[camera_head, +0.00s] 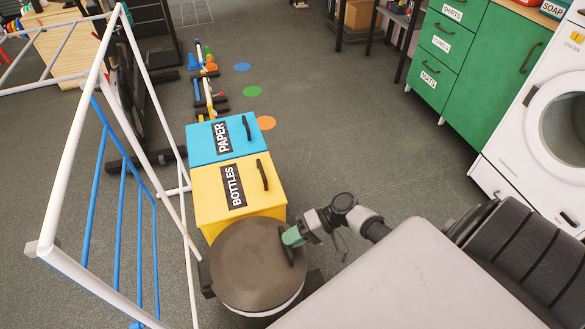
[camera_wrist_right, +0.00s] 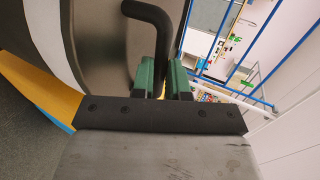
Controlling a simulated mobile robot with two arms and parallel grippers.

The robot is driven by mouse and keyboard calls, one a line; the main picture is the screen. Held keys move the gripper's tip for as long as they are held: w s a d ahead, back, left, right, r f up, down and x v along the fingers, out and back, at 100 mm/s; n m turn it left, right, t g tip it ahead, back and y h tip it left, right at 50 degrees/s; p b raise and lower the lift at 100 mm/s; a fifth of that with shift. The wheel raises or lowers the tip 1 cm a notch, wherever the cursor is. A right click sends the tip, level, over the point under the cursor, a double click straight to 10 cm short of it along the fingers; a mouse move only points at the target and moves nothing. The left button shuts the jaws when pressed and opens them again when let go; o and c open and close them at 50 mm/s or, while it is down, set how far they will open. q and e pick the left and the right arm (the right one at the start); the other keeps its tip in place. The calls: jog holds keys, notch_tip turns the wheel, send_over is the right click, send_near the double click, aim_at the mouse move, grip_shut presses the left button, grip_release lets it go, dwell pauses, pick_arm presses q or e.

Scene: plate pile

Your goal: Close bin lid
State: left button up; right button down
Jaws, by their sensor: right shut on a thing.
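The round bin (camera_head: 268,313) stands low in the middle of the head view, with a pale body. Its dark brown round lid (camera_head: 248,265) covers the top as seen from above; I cannot tell whether a small gap is left. My right gripper (camera_head: 294,238), with green fingers, is at the lid's right side, shut on the black lid handle (camera_head: 289,254). In the right wrist view the curved handle (camera_wrist_right: 150,14) runs down between the green fingers of my right gripper (camera_wrist_right: 164,78). The dark lid surface (camera_wrist_right: 108,50) lies left of it. My left gripper is not in view.
A yellow BOTTLES bin (camera_head: 263,205) and a blue PAPER bin (camera_head: 205,150) stand just behind. A white and blue drying rack (camera_head: 65,190) is close on the left. Green drawers (camera_head: 490,75) and a white washing machine (camera_head: 525,105) are at right. Open floor lies between.

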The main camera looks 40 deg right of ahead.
jog(key=c, duration=1.1)
grip_release()
jog(key=shift+s+f, duration=0.25)
jog(key=shift+f, duration=0.4)
jog(key=shift+d+r, duration=0.3)
jog(key=shift+d, duration=0.15)
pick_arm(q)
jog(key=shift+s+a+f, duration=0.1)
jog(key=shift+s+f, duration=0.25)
pick_arm(e)
jog(key=v, duration=1)
jog(key=shift+r, duration=0.1)
jog(key=shift+a, duration=0.1)
